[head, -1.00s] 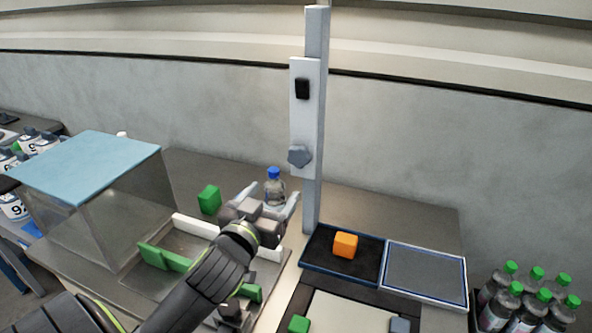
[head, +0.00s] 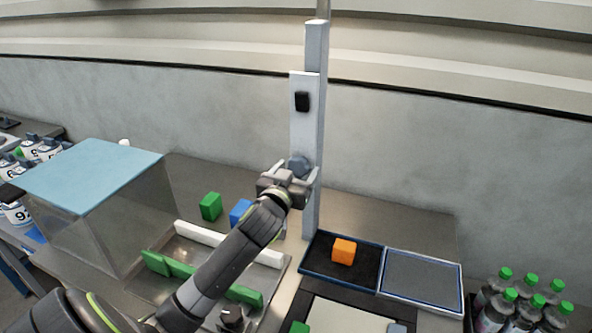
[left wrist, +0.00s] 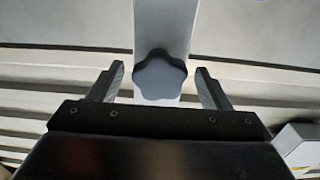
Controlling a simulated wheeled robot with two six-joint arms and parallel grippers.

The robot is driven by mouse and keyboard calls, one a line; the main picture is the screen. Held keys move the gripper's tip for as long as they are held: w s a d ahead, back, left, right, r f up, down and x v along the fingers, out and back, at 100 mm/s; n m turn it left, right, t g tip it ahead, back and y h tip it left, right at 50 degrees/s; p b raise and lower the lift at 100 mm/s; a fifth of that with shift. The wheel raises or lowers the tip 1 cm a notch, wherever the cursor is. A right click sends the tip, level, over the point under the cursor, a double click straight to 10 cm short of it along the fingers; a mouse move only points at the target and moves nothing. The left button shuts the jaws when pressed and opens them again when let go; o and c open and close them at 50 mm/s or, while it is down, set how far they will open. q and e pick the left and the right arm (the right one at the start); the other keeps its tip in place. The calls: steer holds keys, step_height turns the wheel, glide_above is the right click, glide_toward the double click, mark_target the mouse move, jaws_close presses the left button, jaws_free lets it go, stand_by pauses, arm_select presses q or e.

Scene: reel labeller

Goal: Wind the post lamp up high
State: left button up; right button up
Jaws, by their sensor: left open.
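The grey post (head: 316,130) stands upright at the back of the bench, with a pale plate (head: 304,125) on its front. The plate carries a black block (head: 302,101) and, lower down, a grey lobed knob (head: 298,163). My left gripper (head: 297,172) is open and raised at the knob, partly covering it in the head view. In the left wrist view the knob (left wrist: 161,75) lies centred between the two spread fingers, with a gap on each side; I cannot tell how deep the fingers reach. The lamp head does not show. My right gripper is not in view.
A clear box with a blue lid (head: 92,174) stands at left. Green blocks (head: 210,206) and a blue object (head: 240,212) lie near my left arm. An orange cube (head: 344,250) sits in a black tray (head: 318,269) right of the post. Green-capped bottles (head: 506,310) stand far right.

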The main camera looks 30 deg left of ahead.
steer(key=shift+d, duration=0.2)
arm_select(q)
steer(key=c, duration=1)
steer(key=shift+o, duration=0.2)
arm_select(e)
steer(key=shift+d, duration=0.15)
